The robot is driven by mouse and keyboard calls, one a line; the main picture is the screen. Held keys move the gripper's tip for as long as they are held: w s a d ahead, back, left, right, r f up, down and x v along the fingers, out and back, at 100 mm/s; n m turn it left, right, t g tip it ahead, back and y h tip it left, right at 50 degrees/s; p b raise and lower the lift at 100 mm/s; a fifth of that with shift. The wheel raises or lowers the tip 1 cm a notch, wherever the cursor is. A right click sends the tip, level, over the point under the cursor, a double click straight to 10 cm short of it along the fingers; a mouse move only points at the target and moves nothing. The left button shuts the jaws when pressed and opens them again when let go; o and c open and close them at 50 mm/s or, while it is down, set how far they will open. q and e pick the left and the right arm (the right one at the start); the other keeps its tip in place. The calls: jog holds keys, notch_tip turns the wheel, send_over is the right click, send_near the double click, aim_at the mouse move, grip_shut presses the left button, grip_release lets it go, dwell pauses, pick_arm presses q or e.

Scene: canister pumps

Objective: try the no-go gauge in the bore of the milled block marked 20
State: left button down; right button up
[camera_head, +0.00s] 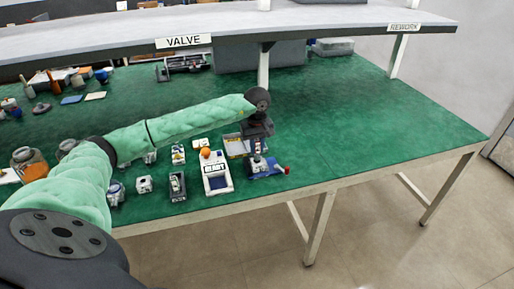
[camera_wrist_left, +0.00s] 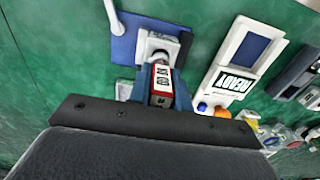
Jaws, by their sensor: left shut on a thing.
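My left gripper (camera_head: 257,146) reaches down over the front of the green bench. In the left wrist view its blue fingers (camera_wrist_left: 161,86) are shut on a red piece with white marked labels, which looks like the gauge (camera_wrist_left: 162,80). A light grey block (camera_wrist_left: 158,42) stands on a blue base (camera_wrist_left: 125,45) just beyond the gauge's tip. The gauge points at the block; I cannot tell whether its tip is in the bore. The number on the block is not readable. My right gripper is out of view.
A white device with a READY label (camera_wrist_left: 233,84) and an orange knob stands beside the blue base, and also shows in the head view (camera_head: 215,181). Several small parts stand further left. A raised shelf (camera_head: 330,32) runs along the back. The bench's right side is clear.

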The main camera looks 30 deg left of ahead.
aim_at(257, 140)
pick_arm(q)
jog(key=shift+f+b, duration=1.1)
jog(key=shift+f, duration=0.3)
dwell(0.6)
jog(key=shift+r, duration=0.15)
dwell(0.8)
jog(key=shift+r+p, duration=0.3)
jog(key=shift+r, duration=0.9)
jog(key=shift+r, duration=0.1)
jog(key=shift+r+p, duration=0.55)
jog(key=shift+r, duration=1.85)
jog(key=shift+d, duration=0.1)
